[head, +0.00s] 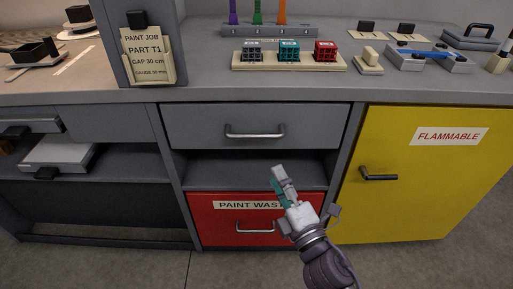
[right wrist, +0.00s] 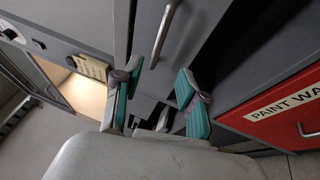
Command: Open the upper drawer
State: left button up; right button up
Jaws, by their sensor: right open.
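The upper drawer (head: 285,127) is a grey front with a metal bar handle (head: 254,132), under the worktop in the head view. It looks shut. My right gripper (head: 279,178) is open and empty, in front of the open shelf gap below that drawer and lower right of the handle. In the right wrist view, its two teal-padded fingers (right wrist: 158,100) are spread apart. The drawer handle (right wrist: 165,33) shows there beyond the fingers, not between the pads. My left gripper is not in view.
A red "PAINT WASTE" drawer (head: 216,222) sits below the open shelf (head: 225,170). A yellow flammable cabinet (head: 430,180) stands to the right. The worktop (head: 205,75) holds a rack of small lattice cubes (head: 289,52). A paper holder (head: 148,55) hangs at the left post.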

aim_at(256, 134)
jog(key=x, duration=1.3)
jog(key=shift+w+a+r, duration=0.15)
jog(key=shift+w+r, duration=0.05)
jog(key=shift+w, duration=0.15)
grip_shut()
